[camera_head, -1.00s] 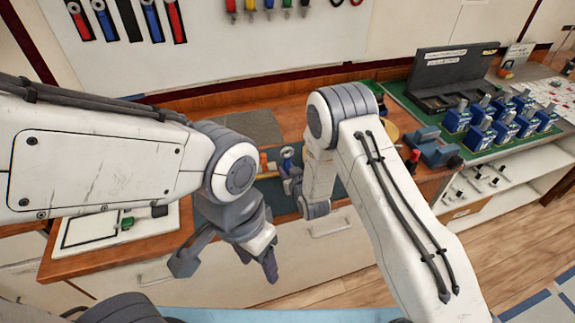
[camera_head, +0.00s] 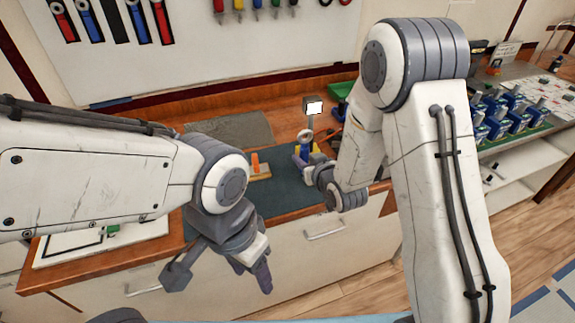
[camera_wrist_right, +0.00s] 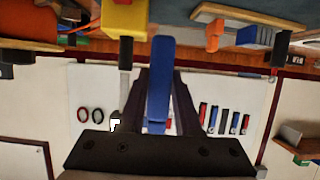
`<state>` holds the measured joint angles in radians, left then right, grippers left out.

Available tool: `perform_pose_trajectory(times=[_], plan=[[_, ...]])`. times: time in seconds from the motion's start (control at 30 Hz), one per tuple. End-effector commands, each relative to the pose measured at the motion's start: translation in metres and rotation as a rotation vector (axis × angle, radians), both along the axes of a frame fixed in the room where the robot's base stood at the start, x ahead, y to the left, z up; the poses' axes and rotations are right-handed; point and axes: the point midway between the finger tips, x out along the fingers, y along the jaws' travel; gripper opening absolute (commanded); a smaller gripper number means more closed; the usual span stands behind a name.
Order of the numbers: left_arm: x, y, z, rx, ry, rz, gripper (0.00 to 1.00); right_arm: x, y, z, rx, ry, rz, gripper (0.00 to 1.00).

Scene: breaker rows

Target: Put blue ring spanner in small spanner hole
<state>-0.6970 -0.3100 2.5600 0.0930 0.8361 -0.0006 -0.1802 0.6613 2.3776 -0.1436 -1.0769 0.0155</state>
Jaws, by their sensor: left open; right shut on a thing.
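My right gripper (camera_head: 312,172) is shut on the blue ring spanner (camera_head: 303,151), above the dark mat at the bench's middle. In the right wrist view, the blue spanner (camera_wrist_right: 159,80) stands between the dark fingers. Its ring end shows at the top in the head view. My left gripper (camera_head: 220,275) is open and empty in front of the bench, its fingers pointing down. On the wall board, red and blue spanners hang around a dark, spanner-less slot (camera_head: 113,20). I cannot tell whether that slot is the small spanner hole.
Blue breakers (camera_head: 505,108) stand at the right. The dark mat (camera_head: 278,190) has bare room.

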Motion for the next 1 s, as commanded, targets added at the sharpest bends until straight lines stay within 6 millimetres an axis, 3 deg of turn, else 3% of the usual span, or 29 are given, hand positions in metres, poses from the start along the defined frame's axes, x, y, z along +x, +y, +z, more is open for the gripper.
perform_pose_trajectory(times=[0.23,0.4,0.53,0.67,1.0], plan=[[0.0,0.0,-0.007,0.0,0.0,0.0,0.57,-0.016,-0.032,0.017,0.001,-0.001,-0.026,0.0],[0.0,0.0,-0.007,0.0,0.0,0.0,0.57,-0.019,-0.082,0.015,0.004,0.002,-0.19,0.0],[0.0,0.0,-0.007,0.0,0.0,0.0,0.57,-0.022,-0.11,0.012,0.002,0.002,-0.29,0.0],[0.0,0.0,-0.007,0.0,0.0,0.0,0.57,-0.023,-0.118,0.011,0.0,0.001,-0.321,0.0],[0.0,0.0,-0.007,0.0,0.0,0.0,0.57,-0.023,-0.117,0.012,0.001,0.0,-0.317,0.0]])
